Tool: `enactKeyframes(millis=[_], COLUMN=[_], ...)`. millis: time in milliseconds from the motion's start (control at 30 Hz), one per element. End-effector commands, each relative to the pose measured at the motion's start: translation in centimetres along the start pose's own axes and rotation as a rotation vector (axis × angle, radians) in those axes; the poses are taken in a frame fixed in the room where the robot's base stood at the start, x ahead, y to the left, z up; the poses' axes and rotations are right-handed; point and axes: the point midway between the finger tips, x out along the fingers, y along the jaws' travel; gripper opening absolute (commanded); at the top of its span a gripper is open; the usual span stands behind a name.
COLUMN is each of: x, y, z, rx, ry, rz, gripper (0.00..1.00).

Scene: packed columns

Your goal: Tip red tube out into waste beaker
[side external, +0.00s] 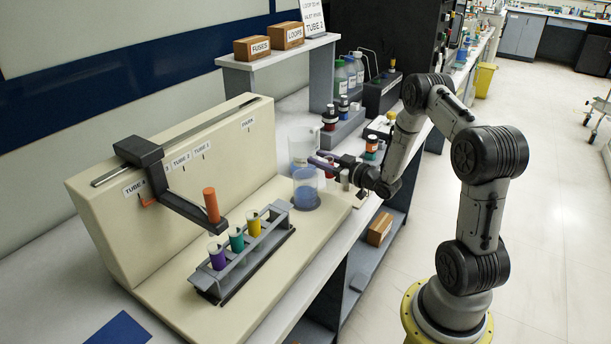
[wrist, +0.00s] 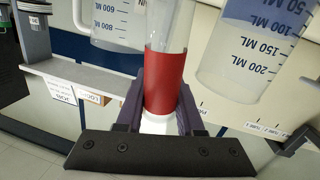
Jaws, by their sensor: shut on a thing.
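My gripper (side external: 325,163) is shut on the red tube, held between its two dark fingers in the wrist view (wrist: 166,102). The tube (wrist: 168,82) has a red band, clear glass on one side of it and a white end on the other. In the side view the tube is too small and covered to make out its tilt. A clear beaker (side external: 306,198) with blue liquid stands just below and left of my gripper. A graduated beaker with a bluish content (wrist: 245,60) shows right of the tube in the wrist view. No waste label is readable.
A second clear beaker (side external: 301,143) stands behind the first. A grey rack (side external: 245,258) holds purple, green and yellow tubes at front left. A dark slide arm (side external: 180,203) with an orange handle reaches over the rack. Bottles (side external: 347,75) stand at the back.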

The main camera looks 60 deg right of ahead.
Motion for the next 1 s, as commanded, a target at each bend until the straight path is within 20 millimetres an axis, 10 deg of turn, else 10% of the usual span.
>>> enactKeyframes(millis=[1000], x=[-0.2], y=[0.6], z=[-5.0], rx=[0.085], ry=[0.029], rz=[0.0], gripper=[0.0])
